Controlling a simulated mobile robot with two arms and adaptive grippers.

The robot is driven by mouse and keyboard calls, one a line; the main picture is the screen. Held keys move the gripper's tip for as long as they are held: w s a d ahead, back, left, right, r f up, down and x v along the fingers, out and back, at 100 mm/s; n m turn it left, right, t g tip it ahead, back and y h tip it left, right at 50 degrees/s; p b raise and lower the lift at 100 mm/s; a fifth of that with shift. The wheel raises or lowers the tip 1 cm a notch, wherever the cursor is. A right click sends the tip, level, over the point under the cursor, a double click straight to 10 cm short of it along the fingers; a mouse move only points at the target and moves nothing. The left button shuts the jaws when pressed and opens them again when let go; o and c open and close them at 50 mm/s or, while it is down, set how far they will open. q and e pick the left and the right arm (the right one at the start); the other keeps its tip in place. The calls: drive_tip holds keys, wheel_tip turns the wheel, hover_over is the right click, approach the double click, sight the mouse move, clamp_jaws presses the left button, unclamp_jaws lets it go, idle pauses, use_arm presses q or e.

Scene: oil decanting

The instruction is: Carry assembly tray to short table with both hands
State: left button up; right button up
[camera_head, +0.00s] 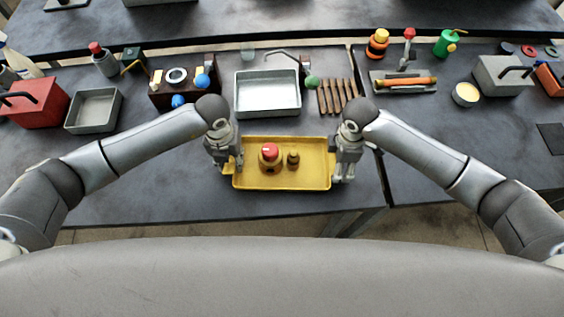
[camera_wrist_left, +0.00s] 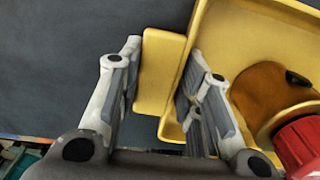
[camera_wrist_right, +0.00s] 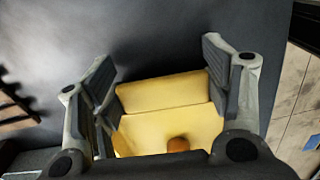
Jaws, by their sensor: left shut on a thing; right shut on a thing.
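The yellow assembly tray (camera_head: 312,180) is at the front middle of the dark table. An orange-brown container with a red cap (camera_head: 270,152) and a small brown piece (camera_head: 293,159) stand in it. My left gripper (camera_head: 229,167) is shut on the tray's left end; its fingers lie on both sides of the yellow handle (camera_wrist_left: 160,75) in the left wrist view. My right gripper (camera_head: 340,170) is shut on the right end, with yellow handle (camera_wrist_right: 165,92) between its fingers in the right wrist view. I cannot tell whether the tray touches the table. I cannot tell which surface is the short table.
Behind the tray are a grey metal basin (camera_head: 268,92) and several brown-handled tools (camera_head: 337,96). A red box (camera_head: 36,102) and a grey bin (camera_head: 94,109) stand left. A second dark table (camera_head: 430,150) adjoins on the right, bare near its front. Floor shows below the front edges.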

use_arm(q)
clamp_jaws()
use_arm(e)
drive_tip(key=shift+c, duration=1.3)
drive_tip(key=shift+r, duration=0.1)
